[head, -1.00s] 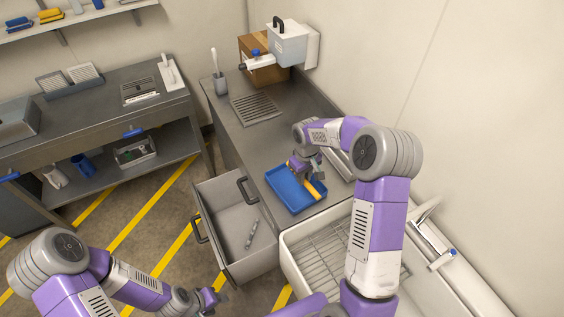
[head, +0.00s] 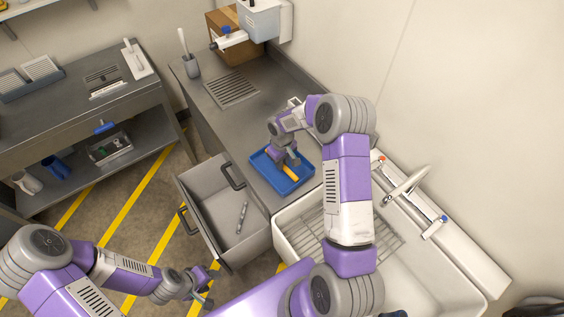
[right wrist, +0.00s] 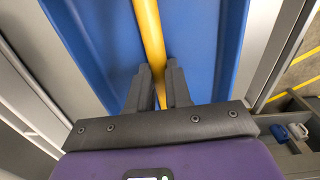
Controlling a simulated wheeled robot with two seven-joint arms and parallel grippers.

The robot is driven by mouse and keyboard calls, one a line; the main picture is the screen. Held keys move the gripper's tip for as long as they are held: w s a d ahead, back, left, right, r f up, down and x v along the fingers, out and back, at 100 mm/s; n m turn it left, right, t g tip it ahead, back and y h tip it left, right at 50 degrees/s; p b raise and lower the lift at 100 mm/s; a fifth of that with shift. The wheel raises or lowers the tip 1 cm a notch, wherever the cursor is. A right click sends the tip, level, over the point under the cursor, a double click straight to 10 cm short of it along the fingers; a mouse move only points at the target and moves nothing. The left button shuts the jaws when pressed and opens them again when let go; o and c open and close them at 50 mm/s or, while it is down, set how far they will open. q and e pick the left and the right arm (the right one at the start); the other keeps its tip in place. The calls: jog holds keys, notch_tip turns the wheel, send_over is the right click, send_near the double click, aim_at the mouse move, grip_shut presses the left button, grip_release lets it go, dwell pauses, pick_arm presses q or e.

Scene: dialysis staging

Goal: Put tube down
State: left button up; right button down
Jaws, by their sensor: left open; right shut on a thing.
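The yellow tube (head: 290,173) is at the blue tray (head: 272,184), which rests on the grey counter beside the sink. My right gripper (head: 291,163) is over the tray and shut on the tube. In the right wrist view the tube (right wrist: 150,35) runs up from between the fingers (right wrist: 158,85), with the blue tray (right wrist: 205,40) behind it. I cannot tell whether the tube touches the tray floor. My left gripper (head: 207,286) is open and empty, low at the front, away from the tray.
An open drawer (head: 205,180) holding a grey pen-like item (head: 241,217) juts out left of the tray. A white sink (head: 292,255) with a rack lies in front. A box (head: 232,35) and a dispenser stand at the back. Counter behind the tray is partly clear.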

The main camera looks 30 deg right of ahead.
jog(key=shift+w+f, duration=0.1)
jog(key=shift+f, duration=0.05)
jog(key=shift+f, duration=0.1)
jog(key=c, duration=1.5)
grip_release()
jog(key=shift+f, duration=0.15)
jog(key=o, duration=0.4)
jog(key=shift+o, duration=0.2)
jog(key=shift+r, duration=0.2)
notch_tip(320, 180, up, 12)
jog(key=p, duration=0.1)
jog(key=shift+r, duration=0.15)
